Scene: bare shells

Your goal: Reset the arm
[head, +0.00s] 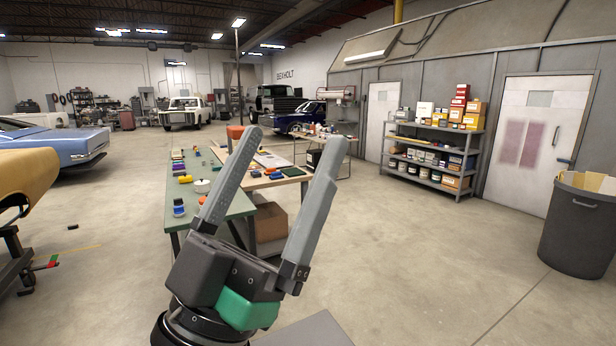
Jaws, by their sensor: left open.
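My left gripper (280,165) is large in the middle of the head view. Its two long grey fingers point up and stand wide apart, with nothing held between them. Its dark wrist with a green block is at the bottom. Behind it, farther off, is a green-topped table (230,203) with small items on it. My right gripper does not show.
A wooden-topped table (290,177) stands beside the green one, with a cardboard box (270,222) below. A grey shelf (425,177) with boxes is at the right, and a dark bin (578,232) at the right edge. Open concrete floor (410,260) lies between.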

